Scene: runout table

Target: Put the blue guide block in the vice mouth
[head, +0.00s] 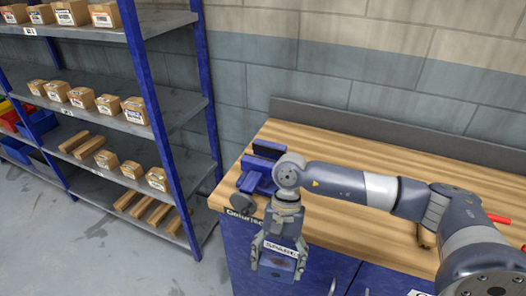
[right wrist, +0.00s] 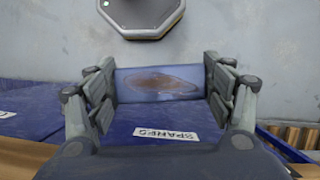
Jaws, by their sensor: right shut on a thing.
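The blue guide block (right wrist: 160,83) is between the fingers of my right gripper (right wrist: 161,85) in the right wrist view. It is a pale blue bar with a brown patch on its face. In the head view my right gripper (head: 278,262) points down in front of the bench's front edge, with the block (head: 277,264) between its fingertips. The blue vice (head: 257,178) is on the left front corner of the bench, up and left of the gripper. My right arm hides its right side, and I cannot see clearly into its mouth. My left gripper is not in view.
The wooden bench top (head: 345,220) has blue cabinets below, with a SPARES label by my gripper. A red object (head: 497,218) lies at the right. A shelf rack (head: 150,90) with boxes and wooden bars stands left. The bench top behind my arm is clear.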

